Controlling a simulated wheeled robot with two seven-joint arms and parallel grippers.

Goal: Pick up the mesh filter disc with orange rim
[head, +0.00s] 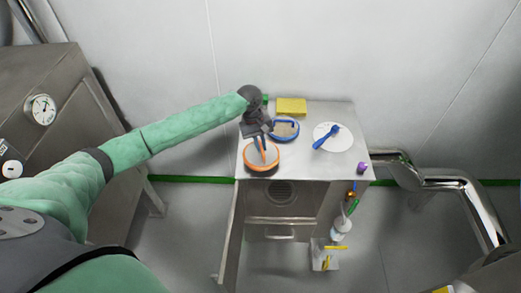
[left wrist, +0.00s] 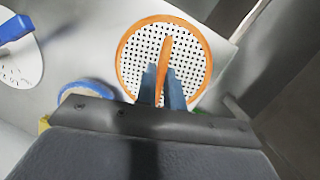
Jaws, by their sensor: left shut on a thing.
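The mesh filter disc with orange rim (head: 261,167) lies at the front left corner of the steel table. In the left wrist view its white perforated face and orange rim (left wrist: 124,62) show, with an upright orange handle (left wrist: 164,60) across the middle. My left gripper (head: 262,150) reaches down over the disc. In the left wrist view my left gripper (left wrist: 164,90) has its blue-grey fingers on either side of the handle, shut on it. I cannot tell whether the disc touches the table. My right gripper is not in view.
On the steel table (head: 305,165), a blue-rimmed disc (head: 285,129) sits just behind, a yellow block (head: 291,106) at the back, and a white disc with blue handle (head: 331,137) at right. A purple knob (head: 362,167) is at the right edge. A steel cabinet (head: 60,100) stands left.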

